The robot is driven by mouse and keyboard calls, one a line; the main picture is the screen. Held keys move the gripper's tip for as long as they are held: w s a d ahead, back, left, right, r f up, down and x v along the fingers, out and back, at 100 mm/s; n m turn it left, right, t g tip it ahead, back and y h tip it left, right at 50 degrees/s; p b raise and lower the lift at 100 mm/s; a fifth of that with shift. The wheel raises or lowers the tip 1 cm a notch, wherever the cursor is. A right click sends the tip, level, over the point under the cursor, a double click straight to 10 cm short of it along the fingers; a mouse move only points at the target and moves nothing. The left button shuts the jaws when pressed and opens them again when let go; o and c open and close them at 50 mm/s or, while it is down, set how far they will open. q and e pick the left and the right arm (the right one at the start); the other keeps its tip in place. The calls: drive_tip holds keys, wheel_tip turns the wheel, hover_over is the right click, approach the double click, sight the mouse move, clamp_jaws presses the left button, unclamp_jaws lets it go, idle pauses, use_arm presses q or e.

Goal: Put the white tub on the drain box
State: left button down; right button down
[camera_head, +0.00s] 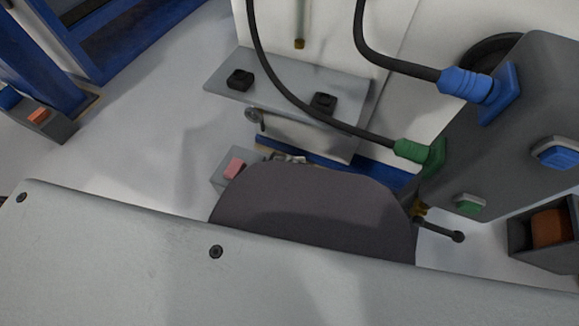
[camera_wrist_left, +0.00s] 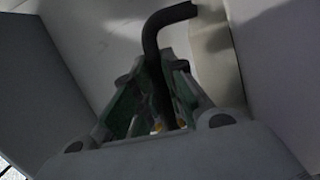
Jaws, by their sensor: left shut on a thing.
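In the left wrist view my left gripper (camera_wrist_left: 165,80) has its grey-green fingers closed on a black bent rod (camera_wrist_left: 152,60). The rod stands up between the fingers and its top bends to the right. What the rod belongs to is hidden. In the head view a dark rounded shape (camera_head: 315,215) covers the middle, and I cannot clearly make out the left gripper. A thin black rod with a knobbed end (camera_head: 440,230) sticks out to its right. I cannot identify the white tub or the drain box with certainty. My right gripper is not in view.
A large grey housing (camera_head: 525,105) at the right carries a blue connector (camera_head: 468,84) and a green connector (camera_head: 412,150) with black hoses. A grey shelf (camera_head: 285,88) is at the back. A dark box (camera_head: 520,235) with brown contents stands at right. Pale floor (camera_head: 160,110) is clear at left.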

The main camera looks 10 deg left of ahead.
use_arm(q)
drive_tip(key=shift+f, duration=0.25)
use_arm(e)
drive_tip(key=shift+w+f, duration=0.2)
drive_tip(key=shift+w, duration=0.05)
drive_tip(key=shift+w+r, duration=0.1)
use_arm(q)
drive_tip(key=shift+w+f, duration=0.1)
drive_tip(key=shift+f, duration=0.05)
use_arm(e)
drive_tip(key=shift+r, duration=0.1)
use_arm(q)
drive_tip(key=c, duration=1.5)
unclamp_jaws()
drive_tip(key=shift+f, duration=0.1)
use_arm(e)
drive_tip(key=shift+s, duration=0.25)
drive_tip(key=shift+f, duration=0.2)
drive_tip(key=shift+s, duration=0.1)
